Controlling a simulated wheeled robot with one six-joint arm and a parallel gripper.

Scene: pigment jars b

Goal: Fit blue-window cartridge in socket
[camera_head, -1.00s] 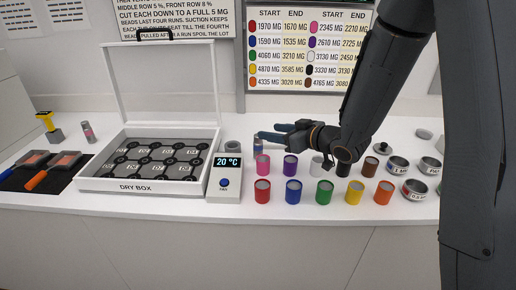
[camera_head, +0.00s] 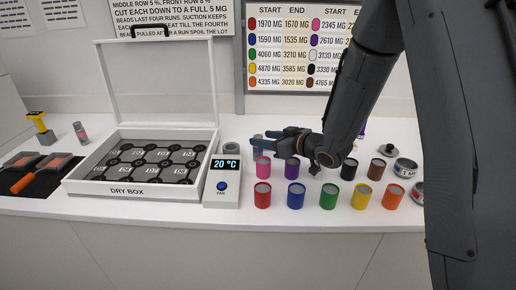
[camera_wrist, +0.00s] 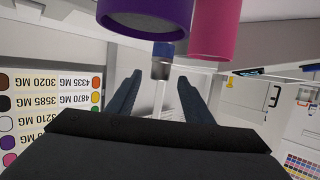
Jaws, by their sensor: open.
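The blue-window cartridge (camera_wrist: 162,60) is a small grey cylinder with a blue band. In the wrist view it shows between the two finger tips, in line with the gap. My gripper (camera_wrist: 160,78) is open, one finger on each side of it, and I cannot tell how far the cartridge sits between them. In the head view my gripper (camera_head: 268,141) reaches left behind the pink jar (camera_head: 263,167) and the purple jar (camera_head: 292,169); the fingers and jars largely hide the cartridge there. I cannot make out the socket for certain.
A front row of coloured jars, such as the red jar (camera_head: 262,195), stands close before my gripper. The 20 °C unit (camera_head: 222,187) and the open dry box (camera_head: 140,189) are to the left. Another cartridge (camera_head: 80,132) and a yellow-topped tool (camera_head: 40,125) stand farther left.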

